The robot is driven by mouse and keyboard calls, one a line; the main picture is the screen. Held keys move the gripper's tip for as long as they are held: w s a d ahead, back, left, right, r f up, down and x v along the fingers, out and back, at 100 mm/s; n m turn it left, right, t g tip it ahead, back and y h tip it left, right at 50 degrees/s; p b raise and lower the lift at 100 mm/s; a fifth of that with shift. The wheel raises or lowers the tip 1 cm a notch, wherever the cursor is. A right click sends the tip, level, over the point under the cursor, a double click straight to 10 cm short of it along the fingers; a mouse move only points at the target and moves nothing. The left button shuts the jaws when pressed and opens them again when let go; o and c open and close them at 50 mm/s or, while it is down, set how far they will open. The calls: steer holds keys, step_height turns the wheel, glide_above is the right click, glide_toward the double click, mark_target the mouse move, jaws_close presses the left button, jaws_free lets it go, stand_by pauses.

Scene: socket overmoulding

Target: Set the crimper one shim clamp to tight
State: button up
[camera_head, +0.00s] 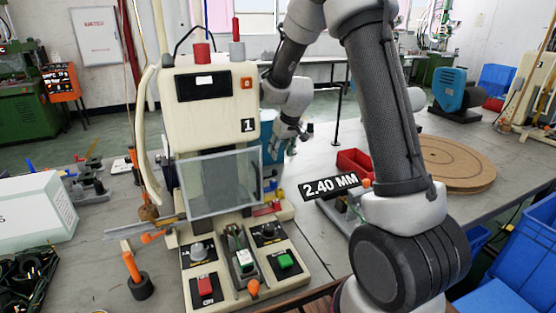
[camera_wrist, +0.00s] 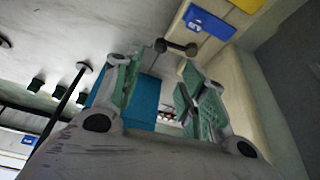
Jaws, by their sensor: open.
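Crimper one (camera_head: 218,112) is the cream machine marked "1", with a clear guard and a front control panel. My gripper (camera_head: 300,132) is at its right side, partly hidden behind my arm. In the wrist view my gripper (camera_wrist: 160,75) is open and empty, with green pads on both fingers. A dark bar with round ends (camera_wrist: 178,48) sticks out by the machine's cream side, just beyond the fingertips and apart from the pads. It may be the shim clamp handle; I cannot tell its setting.
A sign reading "2.40 MM" (camera_head: 330,187) stands on the bench right of the crimper, near a red bin (camera_head: 355,162). A blue object (camera_head: 271,145) stands behind the crimper. A round brown board (camera_head: 455,163) lies further right.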

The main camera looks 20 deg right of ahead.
steer(key=shift+s+r, duration=0.25)
steer(key=shift+r, duration=0.4)
